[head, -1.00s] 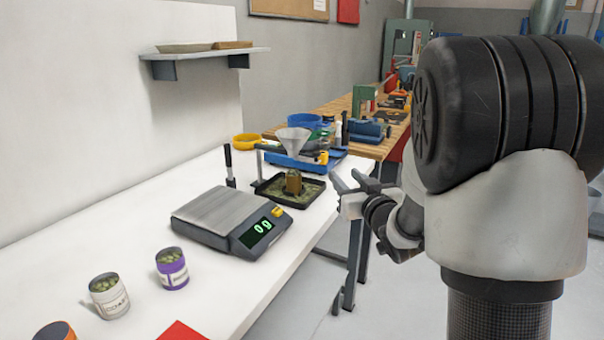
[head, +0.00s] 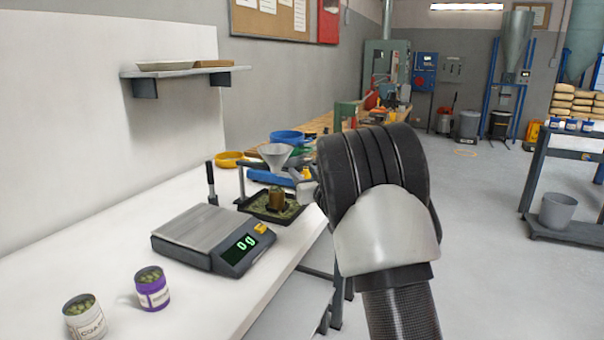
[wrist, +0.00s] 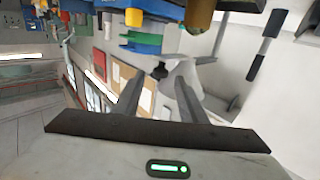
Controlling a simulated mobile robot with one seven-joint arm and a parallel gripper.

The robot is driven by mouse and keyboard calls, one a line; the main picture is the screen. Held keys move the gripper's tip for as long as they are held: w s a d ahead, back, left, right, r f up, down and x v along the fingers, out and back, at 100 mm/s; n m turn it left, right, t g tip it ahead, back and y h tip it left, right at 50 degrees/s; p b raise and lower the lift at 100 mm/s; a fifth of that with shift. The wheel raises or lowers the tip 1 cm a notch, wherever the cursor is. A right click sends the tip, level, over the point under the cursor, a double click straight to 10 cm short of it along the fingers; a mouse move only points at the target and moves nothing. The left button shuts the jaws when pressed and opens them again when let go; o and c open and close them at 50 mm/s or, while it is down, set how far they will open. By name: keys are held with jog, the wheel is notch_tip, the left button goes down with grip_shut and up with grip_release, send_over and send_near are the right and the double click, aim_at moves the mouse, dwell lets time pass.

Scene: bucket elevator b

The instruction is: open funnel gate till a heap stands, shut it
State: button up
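A grey funnel (head: 275,155) hangs in a stand above a brass cup (head: 274,199). The cup stands upright in a black tray (head: 297,212) holding greenish material. In the wrist view, which is tipped over, the pale funnel (wrist: 187,80) lies just beyond the fingers and the brass cup (wrist: 199,14) shows at the top edge. A small dark knob (wrist: 160,70) shows between the fingertips; I cannot tell whether it is the gate's handle. My gripper (wrist: 158,85) is open, its fingers apart with nothing held. In the head view my arm hides most of it.
A scale (head: 212,238) reading 0 g stands left of the tray. A purple-labelled tin (head: 152,290) and a white tin (head: 83,318) stand in front. A black-handled upright (head: 211,182) rises behind the scale. Blue and yellow bowls stand behind the funnel.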

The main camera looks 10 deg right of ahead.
jog(key=shift+w+a, duration=0.2)
jog(key=shift+w, duration=0.75)
jog(key=shift+c, duration=0.3)
grip_shut()
jog(key=shift+w+a+b, duration=0.4)
jog(key=shift+w+a, duration=0.25)
jog(key=shift+a, duration=0.35)
jog(key=shift+o, duration=0.3)
grip_release()
jog(key=shift+s, duration=0.1)
